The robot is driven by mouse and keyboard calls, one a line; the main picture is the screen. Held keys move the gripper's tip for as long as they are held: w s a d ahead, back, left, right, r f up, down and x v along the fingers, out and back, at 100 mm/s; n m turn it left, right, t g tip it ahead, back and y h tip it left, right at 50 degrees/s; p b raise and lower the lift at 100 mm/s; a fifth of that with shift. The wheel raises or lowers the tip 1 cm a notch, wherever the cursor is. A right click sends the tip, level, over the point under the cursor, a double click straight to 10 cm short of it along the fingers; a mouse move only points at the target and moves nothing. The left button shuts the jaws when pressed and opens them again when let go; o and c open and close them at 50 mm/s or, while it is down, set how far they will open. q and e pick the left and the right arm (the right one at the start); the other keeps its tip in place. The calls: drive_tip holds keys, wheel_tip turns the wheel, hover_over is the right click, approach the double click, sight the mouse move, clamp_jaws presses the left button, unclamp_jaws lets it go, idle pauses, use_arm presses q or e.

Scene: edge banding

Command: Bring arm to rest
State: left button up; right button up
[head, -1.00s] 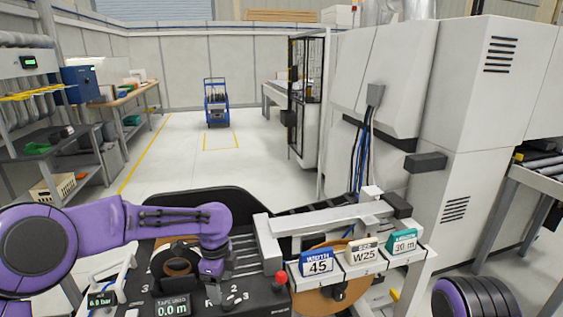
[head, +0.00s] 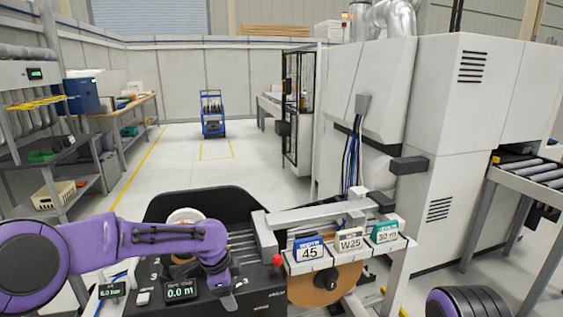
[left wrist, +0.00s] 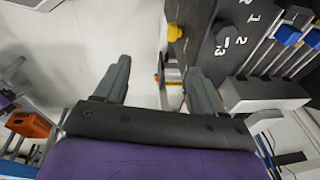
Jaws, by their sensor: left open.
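My left arm comes in from the left in the head view, bent over the black machine panel (head: 262,298). Its left gripper (head: 230,290) points down in front of the panel, close to the 0.0 m display (head: 180,290). The left wrist view shows the two dark fingers of this gripper (left wrist: 158,72) spread apart with nothing between them. Pale floor and part of the panel (left wrist: 222,38) show beyond them. My right gripper is not in view; only a purple part of my right arm shows at the bottom right of the head view.
Width 45 (head: 309,249), W25 (head: 349,242) and 30 m (head: 385,233) cards stand on a rail above a brown disc (head: 325,283). A red knob (head: 278,261) is beside the arm. A white cabinet (head: 470,130) fills the right. Open floor (head: 175,165) lies behind.

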use_arm(q)
drive_tip(key=s+a+f+n+t, duration=0.15)
drive_tip(key=s+f+n, duration=0.25)
drive_tip(key=f+n, duration=0.4)
drive_tip(key=s+f+n+t, duration=0.3)
drive_tip(key=s+f+n, duration=0.2)
drive_tip(key=f+n, duration=0.3)
drive_tip(key=s+a+f+n+g+y, duration=0.1)
drive_tip(key=s+a, duration=0.4)
drive_tip(key=s, duration=0.5)
drive_tip(key=s+a+f+n+g+y+b, duration=0.1)
drive_tip(key=s+a+f, duration=0.4)
drive_tip(key=s, duration=0.5)
drive_tip(key=s+a+f+n+g+y, duration=0.1)
drive_tip(key=s+a+f+n+y, duration=0.2)
drive_tip(key=s, duration=0.7)
drive_tip(key=shift+s+a+f+n+b, duration=0.25)
drive_tip(key=shift+s+a+n+b, duration=0.15)
drive_tip(key=shift+a+n, duration=0.65)
